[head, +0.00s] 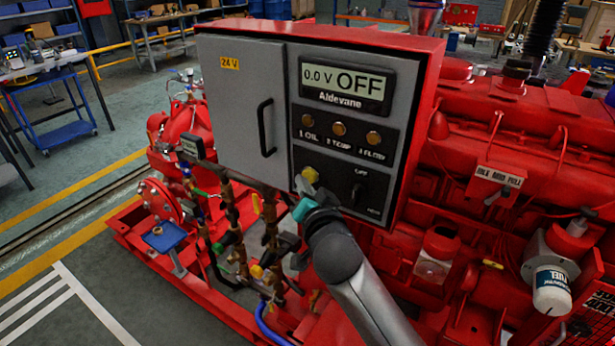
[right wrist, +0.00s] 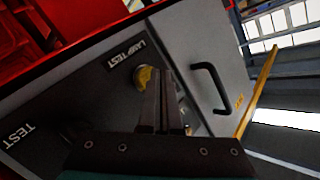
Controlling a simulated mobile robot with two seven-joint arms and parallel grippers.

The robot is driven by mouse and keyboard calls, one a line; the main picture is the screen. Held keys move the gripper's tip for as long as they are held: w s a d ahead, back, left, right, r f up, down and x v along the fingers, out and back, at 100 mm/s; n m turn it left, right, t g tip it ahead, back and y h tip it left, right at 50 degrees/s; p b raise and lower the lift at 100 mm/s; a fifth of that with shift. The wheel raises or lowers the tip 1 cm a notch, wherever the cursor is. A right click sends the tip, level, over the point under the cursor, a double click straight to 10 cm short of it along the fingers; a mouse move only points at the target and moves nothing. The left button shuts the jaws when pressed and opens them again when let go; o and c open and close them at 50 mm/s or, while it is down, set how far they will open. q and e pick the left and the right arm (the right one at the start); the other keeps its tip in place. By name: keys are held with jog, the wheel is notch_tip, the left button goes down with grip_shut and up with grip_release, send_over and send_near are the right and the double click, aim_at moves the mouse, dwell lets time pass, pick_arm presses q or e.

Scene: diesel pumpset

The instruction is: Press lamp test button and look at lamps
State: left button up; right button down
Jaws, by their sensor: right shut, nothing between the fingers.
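The lamp test button (right wrist: 147,78) is a yellow knob beside a LAMP TEST label in the right wrist view. In the head view the yellow button (head: 309,174) shows at the lower left of the grey panel. My right gripper (right wrist: 163,80) is shut and empty, its fingertips close beside the button; I cannot tell whether they touch it. In the head view the right gripper (head: 303,187) covers the panel just below the button. Three lamps, OIL (head: 308,120), TEMP (head: 339,128) and FLOW (head: 374,137), look dull amber. My left gripper is not in view.
The display (head: 345,83) above the lamps reads 0.0 V OFF. A grey cabinet door with a black handle (head: 264,127) is left of the panel. Pipes and valves (head: 230,235) lie below it, and the red engine (head: 540,130) stands to the right.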

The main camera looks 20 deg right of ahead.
jog(key=shift+s+a, duration=0.35)
jog(key=shift+a, duration=0.1)
jog(key=s+a, duration=0.1)
jog(key=a, duration=0.1)
jog(key=s+a, duration=0.1)
jog(key=s, duration=0.1)
jog(key=shift+a, duration=0.4)
dwell(0.6)
